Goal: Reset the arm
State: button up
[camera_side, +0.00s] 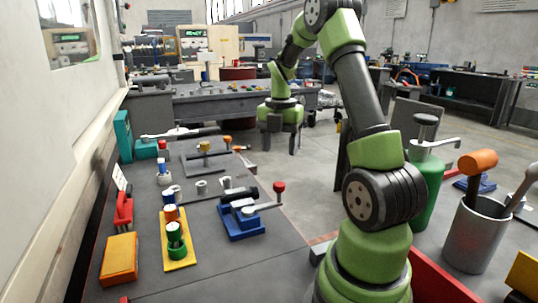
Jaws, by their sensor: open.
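My gripper (280,143) hangs with its two dark fingers pointing down and spread apart. Nothing shows between the fingers. It is in the air in the upper middle of the side view, to the right of the workbench's far end. My green and black arm rises from the lower right, bends at the top edge of the picture and comes down to the gripper. The top of the elbow is cut off by the picture edge.
The grey workbench (213,270) holds a yellow plate (181,266) with orange and green barrels, a blue lever fixture (240,224) and an orange block (119,259). A grey bin (474,240) and green canister (428,180) stand right of my arm.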

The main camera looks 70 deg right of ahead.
jog(key=a+r+m+t, duration=0.2)
jog(key=a+r+m, duration=0.3)
jog(key=a, duration=0.3)
jog(key=a+r+m+t, duration=0.2)
jog(key=a+r+m, duration=0.35)
jog(key=a, duration=0.25)
jog(key=s+a+m+t+y, duration=0.2)
jog(key=s+a+m+t, duration=0.1)
jog(key=s+a+m, duration=0.4)
jog(key=a+m, duration=0.3)
jog(key=m, duration=0.1)
jog(key=shift+s+a+r+m, duration=0.2)
jog(key=shift+a+r+m, duration=0.1)
jog(key=shift+a+m, duration=0.1)
